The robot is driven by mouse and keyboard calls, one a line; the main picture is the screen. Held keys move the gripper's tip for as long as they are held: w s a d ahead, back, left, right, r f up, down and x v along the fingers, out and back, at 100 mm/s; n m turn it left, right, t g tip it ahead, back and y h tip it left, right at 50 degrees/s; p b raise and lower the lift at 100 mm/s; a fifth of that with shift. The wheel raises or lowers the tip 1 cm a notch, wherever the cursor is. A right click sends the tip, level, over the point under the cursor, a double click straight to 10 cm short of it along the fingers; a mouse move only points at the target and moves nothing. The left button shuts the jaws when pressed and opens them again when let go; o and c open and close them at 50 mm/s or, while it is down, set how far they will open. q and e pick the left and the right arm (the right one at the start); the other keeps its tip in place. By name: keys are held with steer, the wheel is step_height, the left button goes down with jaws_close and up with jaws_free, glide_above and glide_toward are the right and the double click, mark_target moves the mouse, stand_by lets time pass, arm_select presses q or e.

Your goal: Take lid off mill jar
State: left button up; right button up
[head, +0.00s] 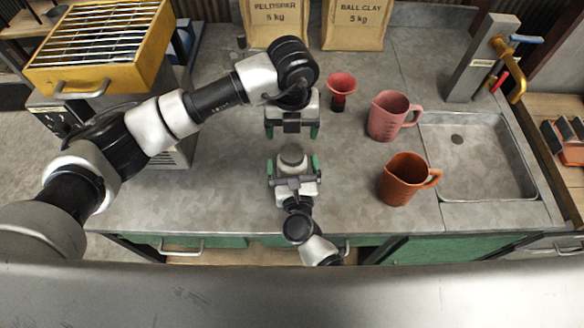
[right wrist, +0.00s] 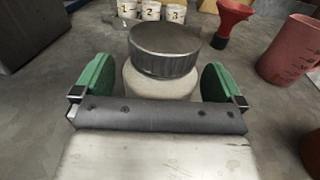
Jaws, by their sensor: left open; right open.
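The mill jar (right wrist: 154,82) is pale, with a grey metal lid (right wrist: 165,48) seated on top. In the head view the lid (head: 292,155) shows between my grippers, and most of the jar is hidden. My right gripper (head: 293,165) is open at the near side of the jar. In the right wrist view its green fingers (right wrist: 156,82) stand on both sides of the jar, with a visible gap on each side. My left gripper (head: 292,132) is open and empty, on the far side of the lid and apart from it.
A red funnel (head: 341,88), a pink jug (head: 390,116) and an orange jug (head: 405,180) stand to the right, before the sink (head: 480,190). Two paper bags (head: 275,22) stand at the back. Small numbered cups (right wrist: 150,11) show behind the jar.

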steer(key=shift+w, duration=0.7)
